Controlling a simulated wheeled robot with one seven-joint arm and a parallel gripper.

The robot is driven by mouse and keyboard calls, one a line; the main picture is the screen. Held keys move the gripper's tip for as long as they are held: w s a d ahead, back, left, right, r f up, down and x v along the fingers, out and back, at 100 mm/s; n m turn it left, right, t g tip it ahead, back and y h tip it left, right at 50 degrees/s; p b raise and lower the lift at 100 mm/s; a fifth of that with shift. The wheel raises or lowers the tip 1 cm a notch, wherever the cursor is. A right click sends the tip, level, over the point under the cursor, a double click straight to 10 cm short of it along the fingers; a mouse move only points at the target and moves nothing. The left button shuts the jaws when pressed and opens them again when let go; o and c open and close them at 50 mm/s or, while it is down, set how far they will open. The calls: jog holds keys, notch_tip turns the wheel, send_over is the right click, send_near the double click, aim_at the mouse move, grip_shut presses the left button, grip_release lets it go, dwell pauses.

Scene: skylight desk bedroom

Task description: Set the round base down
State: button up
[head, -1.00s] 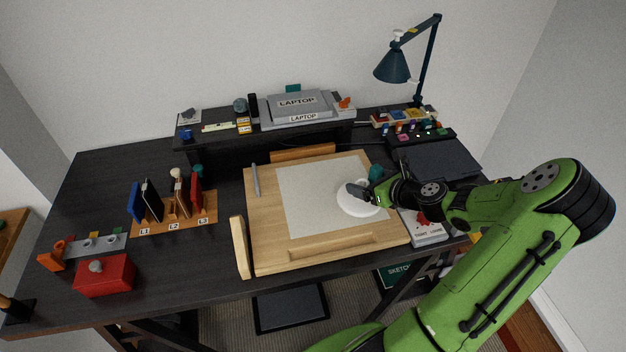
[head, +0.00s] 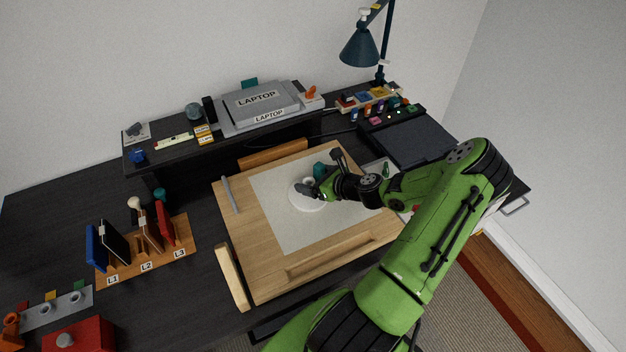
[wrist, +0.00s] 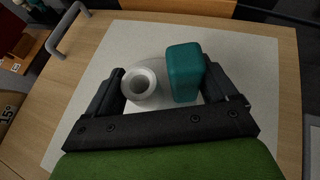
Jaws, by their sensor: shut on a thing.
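The round base is a white disc (head: 303,203) with a raised hollow collar, over the pale sheet of the wooden drawing board (head: 240,262). In the wrist view the collar (wrist: 140,83) is beside the left finger, and a teal block (wrist: 184,72) is beside the right finger. The block also shows behind my gripper in the head view (head: 320,168). My gripper (head: 312,190) is shut on the round base; the fingers (wrist: 165,88) hide part of it. I cannot tell whether the disc touches the sheet or hangs just above it.
The slotted rack (head: 150,255) is farther left.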

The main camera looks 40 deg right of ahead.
jog(key=shift+s+r, duration=0.1)
jog(key=shift+s, duration=0.05)
jog(key=shift+f, duration=0.2)
jog(key=o, duration=1)
jog(key=shift+o, duration=0.4)
jog(key=shift+r, duration=0.1)
